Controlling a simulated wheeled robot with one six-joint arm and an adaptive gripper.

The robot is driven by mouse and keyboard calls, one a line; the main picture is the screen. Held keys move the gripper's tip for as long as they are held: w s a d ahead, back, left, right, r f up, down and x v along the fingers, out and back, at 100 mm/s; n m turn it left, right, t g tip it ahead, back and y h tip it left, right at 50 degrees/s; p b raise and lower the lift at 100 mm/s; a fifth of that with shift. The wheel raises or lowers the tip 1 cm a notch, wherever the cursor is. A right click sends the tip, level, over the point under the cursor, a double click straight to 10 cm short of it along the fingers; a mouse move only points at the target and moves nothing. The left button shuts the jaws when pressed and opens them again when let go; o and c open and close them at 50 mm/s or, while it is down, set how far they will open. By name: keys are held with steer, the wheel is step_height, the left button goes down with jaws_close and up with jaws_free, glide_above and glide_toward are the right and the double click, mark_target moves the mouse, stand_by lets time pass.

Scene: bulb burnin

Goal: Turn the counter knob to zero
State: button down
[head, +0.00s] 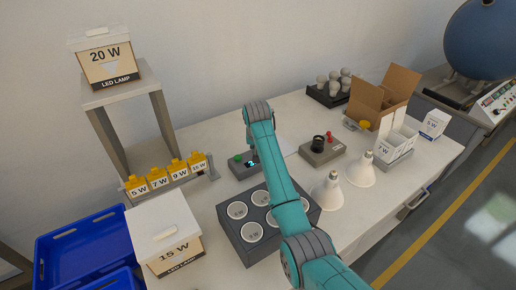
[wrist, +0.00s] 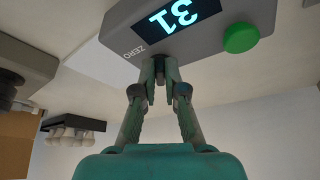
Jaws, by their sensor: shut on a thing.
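The counter (head: 240,170) is a grey box on the table in the head view, with a lit display (head: 251,163) and a green button. In the wrist view the counter (wrist: 210,40) is close and upside down. Its display (wrist: 178,14) shows two lit digits that I cannot read surely, and the word ZERO is beside the fingertips. My gripper (wrist: 160,62) has its fingertips together at the counter's edge below the display, shut on the knob. The knob is mostly hidden by the fingers. In the head view my arm hides the gripper.
The green button (wrist: 240,37) is close to the fingers. A grey socket tray (head: 236,234) stands in front of the counter. A tester box (head: 322,152) and two reflector lamps (head: 328,194) stand to the right.

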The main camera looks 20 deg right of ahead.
steer(key=m, duration=0.2)
steer(key=m+h, duration=0.1)
steer(key=m, duration=0.1)
steer(key=m+g+h, duration=0.1)
steer(key=shift+w+a+m, duration=0.2)
steer(key=shift+a+m, duration=0.15)
steer(key=shift+m, duration=0.05)
steer(key=m, duration=0.2)
steer(key=m+g, duration=0.1)
steer(key=m, duration=0.1)
steer(key=m+g+h, duration=0.1)
steer(key=shift+w+a+m, duration=0.15)
steer(key=shift+w+m, duration=0.2)
steer(key=shift+m, duration=0.05)
steer(key=c, duration=1.2)
jaws_free()
steer(key=shift+c, duration=0.2)
steer(key=v, duration=1.2)
steer(key=shift+a, duration=0.1)
